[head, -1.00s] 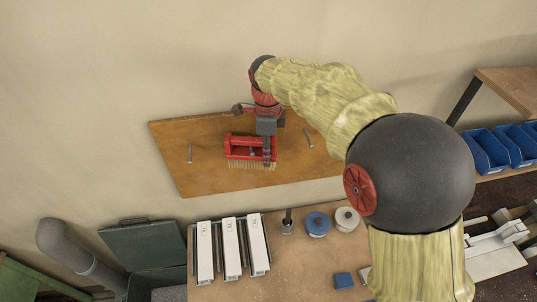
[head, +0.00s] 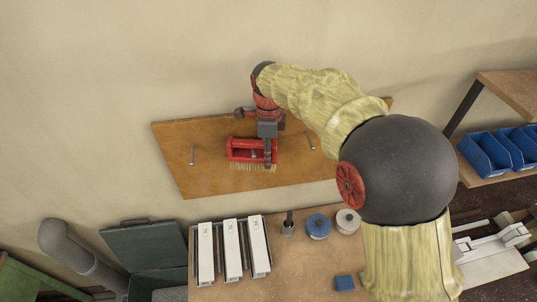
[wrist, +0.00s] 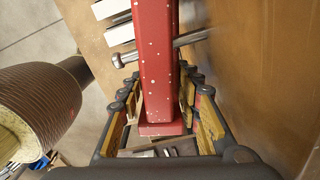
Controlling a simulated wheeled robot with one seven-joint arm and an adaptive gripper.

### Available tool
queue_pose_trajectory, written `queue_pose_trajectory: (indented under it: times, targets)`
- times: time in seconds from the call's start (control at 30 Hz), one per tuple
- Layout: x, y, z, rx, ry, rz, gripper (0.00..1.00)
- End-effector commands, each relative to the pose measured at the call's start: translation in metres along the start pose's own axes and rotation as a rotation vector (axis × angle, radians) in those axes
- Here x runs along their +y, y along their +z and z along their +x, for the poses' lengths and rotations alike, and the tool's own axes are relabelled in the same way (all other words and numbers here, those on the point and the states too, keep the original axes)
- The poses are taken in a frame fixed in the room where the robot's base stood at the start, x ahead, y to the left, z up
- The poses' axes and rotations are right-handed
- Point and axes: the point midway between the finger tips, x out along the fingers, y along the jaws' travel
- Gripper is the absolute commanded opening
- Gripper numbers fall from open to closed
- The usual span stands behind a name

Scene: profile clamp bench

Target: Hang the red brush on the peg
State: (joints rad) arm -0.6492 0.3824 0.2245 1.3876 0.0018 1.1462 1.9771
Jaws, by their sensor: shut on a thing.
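The red brush (head: 236,144) is a red frame with pale bristles pointing down, held in front of a brown board on the wall. My gripper (head: 268,153) is shut on the right part of its top bar. In the wrist view the red bar (wrist: 155,60) runs between the fingers of my gripper (wrist: 160,98). A metal peg (wrist: 130,58) with a round head crosses beyond the bar, its shaft running to the board. In the head view this middle peg (head: 255,154) shows inside the brush's opening, below the bar. I cannot tell whether the bar touches it.
The board (head: 210,180) carries another peg on the left (head: 192,154) and one on the right (head: 311,141). Below is a bench (head: 290,280) with white-topped clamps (head: 232,248), blue (head: 318,226) and white (head: 347,221) round items, and a blue block (head: 344,283). Blue bins (head: 487,152) stand right.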

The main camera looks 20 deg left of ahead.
Motion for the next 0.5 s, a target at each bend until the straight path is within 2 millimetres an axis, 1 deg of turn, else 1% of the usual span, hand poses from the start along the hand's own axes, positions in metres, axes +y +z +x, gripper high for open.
queue_pose_trajectory:
  times: [0.13,0.17,0.5]
  targets:
    - [-0.0013,0.0003,-0.0011,-0.002,-0.004,0.002,0.09]
    - [-0.0013,0.0003,-0.0011,-0.002,-0.004,0.002,0.36]
    - [-0.0007,0.0002,-0.0006,-0.001,-0.002,0.001,0.55]
